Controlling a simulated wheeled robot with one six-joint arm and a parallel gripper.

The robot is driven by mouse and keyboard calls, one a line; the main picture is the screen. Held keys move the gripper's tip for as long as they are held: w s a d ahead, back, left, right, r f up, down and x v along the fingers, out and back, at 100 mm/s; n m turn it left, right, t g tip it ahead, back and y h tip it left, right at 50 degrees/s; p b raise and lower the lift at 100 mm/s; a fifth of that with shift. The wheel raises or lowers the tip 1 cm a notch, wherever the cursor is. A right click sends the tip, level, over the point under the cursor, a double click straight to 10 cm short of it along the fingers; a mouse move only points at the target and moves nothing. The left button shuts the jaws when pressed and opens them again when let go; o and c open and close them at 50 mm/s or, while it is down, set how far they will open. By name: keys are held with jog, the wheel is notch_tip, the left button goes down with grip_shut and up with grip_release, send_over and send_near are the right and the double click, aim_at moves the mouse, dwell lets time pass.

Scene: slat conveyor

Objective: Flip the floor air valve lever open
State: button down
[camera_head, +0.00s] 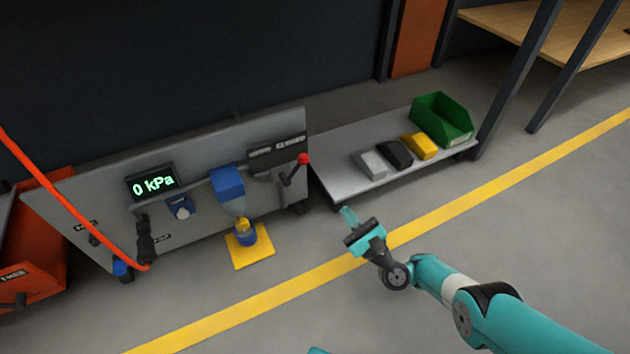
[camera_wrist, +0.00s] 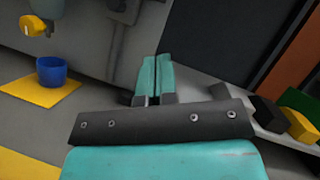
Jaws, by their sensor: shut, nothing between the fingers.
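A lever with a red ball knob (camera_head: 303,159) and a dark arm stands on the right end of the grey panel (camera_head: 110,190), pointing up and right. A dark label plate (camera_head: 265,155) is beside it; its words are too small to read. A display (camera_head: 152,183) on the panel reads 0 kPa. My gripper (camera_head: 347,214) is shut and empty, in front of and to the right of the lever, clearly apart from it. In the wrist view my teal fingers (camera_wrist: 155,66) are together. I cannot make out the red knob in the wrist view.
A blue cup (camera_head: 246,236) stands on a yellow floor mat (camera_head: 250,258) below the panel. A low grey platform (camera_head: 345,188) to the right holds several blocks and a green bin (camera_head: 441,119). An orange hose (camera_head: 60,195) hangs at left. The floor around my gripper is clear.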

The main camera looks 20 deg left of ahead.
aim_at(296, 169)
jog(key=shift+r, duration=0.1)
jog(key=s+r+b+x, duration=0.1)
jog(key=r+b+x, duration=0.1)
jog(key=b+x, duration=1.1)
jog(key=shift+s, duration=0.45)
jog(key=shift+r, duration=0.15)
